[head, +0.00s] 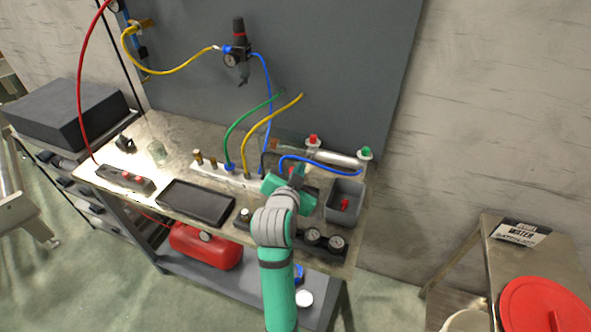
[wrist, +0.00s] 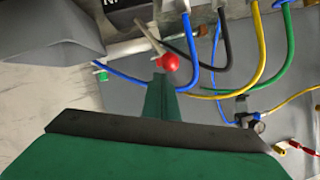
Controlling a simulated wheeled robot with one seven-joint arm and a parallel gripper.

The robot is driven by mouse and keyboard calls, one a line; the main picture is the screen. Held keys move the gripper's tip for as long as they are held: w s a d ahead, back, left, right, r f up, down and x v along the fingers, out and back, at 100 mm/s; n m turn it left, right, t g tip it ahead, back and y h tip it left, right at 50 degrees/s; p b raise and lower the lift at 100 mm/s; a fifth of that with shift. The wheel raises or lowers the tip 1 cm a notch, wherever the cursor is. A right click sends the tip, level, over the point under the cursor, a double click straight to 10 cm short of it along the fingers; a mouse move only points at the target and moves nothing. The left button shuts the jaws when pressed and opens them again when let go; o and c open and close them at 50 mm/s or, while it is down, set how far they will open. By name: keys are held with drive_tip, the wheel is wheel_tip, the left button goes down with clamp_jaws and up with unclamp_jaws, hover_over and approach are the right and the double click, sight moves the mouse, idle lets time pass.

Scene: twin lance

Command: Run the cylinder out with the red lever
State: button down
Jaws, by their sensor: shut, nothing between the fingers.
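The red lever's round red knob (wrist: 167,63) shows in the wrist view, on a thin pale stem beside the valve block and its hoses. My gripper (wrist: 160,84) is shut and empty, its fingertips right at the knob; whether they touch it I cannot tell. In the head view my gripper (head: 296,174) is over the back right of the bench, largely hiding the lever. The silver cylinder (head: 338,157) lies along the back of the bench behind the gripper. It has a red fitting (head: 313,140) and a green fitting (head: 365,153). How far its rod is out I cannot tell.
A grey bin (head: 357,193) with a red piece inside stands right of my gripper. Blue, yellow and green hoses rise from the manifold (head: 208,168) on the left. Gauges (head: 336,243) sit at the front edge. A dark tray (head: 197,202) lies left.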

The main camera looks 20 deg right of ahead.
drive_tip(key=s+a+r, duration=0.2)
drive_tip(key=s+r, duration=0.5)
drive_tip(key=s, duration=0.2)
drive_tip(key=shift+a, duration=0.35)
